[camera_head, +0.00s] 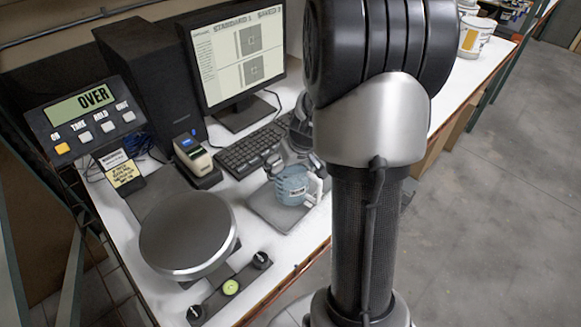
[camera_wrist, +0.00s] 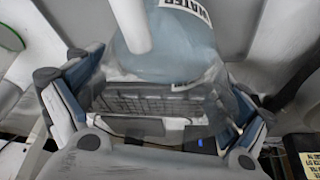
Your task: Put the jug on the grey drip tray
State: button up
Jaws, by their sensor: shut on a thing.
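The jug (camera_head: 291,186) is clear with bluish water in it, a white handle on its right and a label. The grey drip tray (camera_head: 262,207) lies flat beneath the jug. I cannot tell whether the jug's base touches it.
A round scale plate (camera_head: 187,235) is left of the tray, with its display (camera_head: 84,112) reading "OVER". Small knobs (camera_head: 230,287) sit in front. A keyboard (camera_head: 250,148), a monitor (camera_head: 237,55) and a small device (camera_head: 195,158) stand behind. White buckets (camera_head: 474,38) are far right.

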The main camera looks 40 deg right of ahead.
jog(key=shift+f, duration=0.1)
jog(key=o, duration=1.3)
jog(key=shift+o, duration=0.2)
jog(key=p+v, duration=0.3)
jog(key=v, duration=0.9)
jog(key=shift+p, duration=0.3)
jog(key=shift+s, duration=0.1)
